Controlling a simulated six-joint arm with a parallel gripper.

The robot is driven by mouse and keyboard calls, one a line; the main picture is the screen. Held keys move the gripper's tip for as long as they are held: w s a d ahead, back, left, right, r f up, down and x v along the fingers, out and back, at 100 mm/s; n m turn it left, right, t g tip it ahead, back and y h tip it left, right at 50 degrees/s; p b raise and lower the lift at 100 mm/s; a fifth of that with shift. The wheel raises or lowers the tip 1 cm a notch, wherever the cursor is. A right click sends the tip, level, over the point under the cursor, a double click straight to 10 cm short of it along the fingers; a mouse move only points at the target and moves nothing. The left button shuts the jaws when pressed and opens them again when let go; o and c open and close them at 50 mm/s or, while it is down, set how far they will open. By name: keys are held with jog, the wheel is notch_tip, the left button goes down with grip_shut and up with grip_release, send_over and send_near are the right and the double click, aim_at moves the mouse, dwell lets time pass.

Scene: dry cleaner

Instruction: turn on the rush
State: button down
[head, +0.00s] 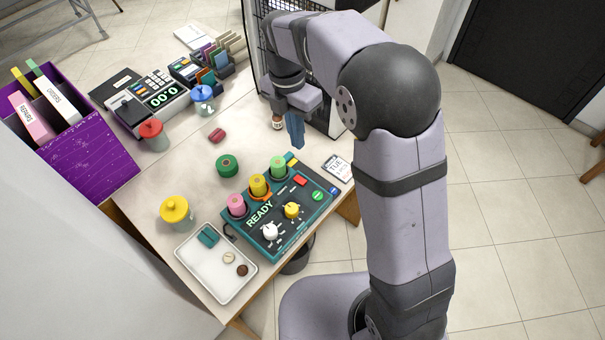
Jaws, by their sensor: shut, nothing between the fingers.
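A teal control box (288,231) with a dark panel sits at the right edge of the table, and its display (259,214) reads READY. On its panel are a white knob (270,231), a yellow knob (292,210), a red rectangular part (300,180) and a round green part (317,196). The small labels are too small to read, so I cannot tell which control is the rush. My gripper (298,146) has blue fingers, shut and empty, pointing down beyond the box's far end, apart from it.
Pink (236,204), yellow (258,185) and green (278,166) spools stand along the box's far left side. A white tray (213,274) with small items lies in front. A date card (337,168) lies right of the box. A black grid rack stands behind my gripper.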

aim_at(304, 183)
jog(key=f+p, duration=0.1)
jog(key=f, duration=0.3)
jog(key=f+p, duration=0.1)
jog(key=f, duration=0.4)
jog(key=s+d+f+p, duration=0.1)
jog(key=f, duration=0.4)
jog(key=shift+s+d+p, duration=0.1)
jog(key=shift+p, duration=0.2)
jog(key=shift+s+d+f, duration=0.1)
jog(key=shift+s+f, duration=0.1)
jog(key=shift+f, duration=0.05)
jog(key=shift+w+a, duration=0.2)
jog(key=shift+w+a+r, duration=0.15)
jog(key=shift+w+a, duration=0.05)
jog(key=shift+w, duration=0.05)
jog(key=shift+w+a, duration=0.25)
jog(key=shift+a, duration=0.05)
jog(key=shift+d, duration=0.1)
